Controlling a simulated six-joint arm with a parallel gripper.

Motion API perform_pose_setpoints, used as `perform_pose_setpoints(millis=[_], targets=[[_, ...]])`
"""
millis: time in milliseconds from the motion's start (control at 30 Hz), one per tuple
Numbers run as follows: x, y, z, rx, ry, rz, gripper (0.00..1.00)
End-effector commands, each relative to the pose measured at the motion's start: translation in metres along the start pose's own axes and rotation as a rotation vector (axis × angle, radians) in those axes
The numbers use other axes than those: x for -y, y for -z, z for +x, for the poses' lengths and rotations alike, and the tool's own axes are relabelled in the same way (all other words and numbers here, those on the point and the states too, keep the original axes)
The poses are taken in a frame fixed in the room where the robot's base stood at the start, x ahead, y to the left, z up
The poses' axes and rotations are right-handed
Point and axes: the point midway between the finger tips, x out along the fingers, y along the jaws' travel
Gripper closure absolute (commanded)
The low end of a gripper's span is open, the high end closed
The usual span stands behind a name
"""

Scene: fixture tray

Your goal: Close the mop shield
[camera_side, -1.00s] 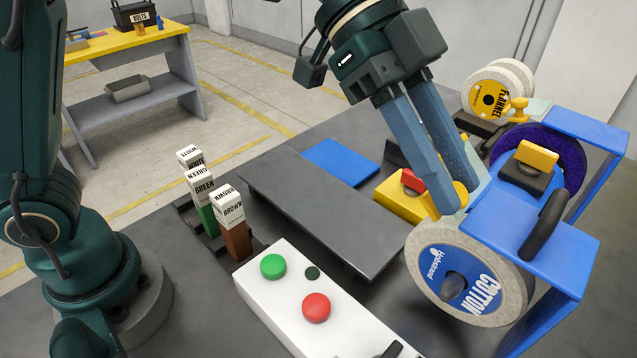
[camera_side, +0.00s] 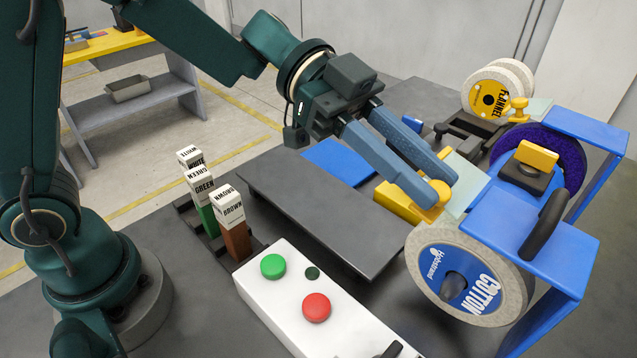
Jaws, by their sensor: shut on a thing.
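A pale translucent shield plate (camera_side: 470,184) leans in front of the white polishing mop marked COTTON (camera_side: 425,262), at the right. A yellow knob (camera_side: 436,212) sits at its lower left edge, partly covered by my fingers. My gripper (camera_side: 436,187) is shut on this knob, its two blue-grey fingers on either side of it. A blue hood (camera_side: 510,220) with a black handle (camera_side: 545,222) stands over the COTTON mop. The joint between the plate and the hood is not clear to see.
A yellow block (camera_side: 394,203) lies left of my fingertips. A dark raised plate (camera_side: 310,210) and a white control box (camera_side: 290,300) with green and red buttons are nearer. The FLANNEL mop (camera_side: 487,98) has its own plate and yellow knob (camera_side: 519,108) behind.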

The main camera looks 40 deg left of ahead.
Motion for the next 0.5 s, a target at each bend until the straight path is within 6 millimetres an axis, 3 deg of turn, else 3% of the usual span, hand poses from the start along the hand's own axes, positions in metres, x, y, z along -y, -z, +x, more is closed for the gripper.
perform_pose_setpoints(millis=[500], targets=[[0.001,-0.027,-0.005,-0.428,0.001,-0.004,1.00]])
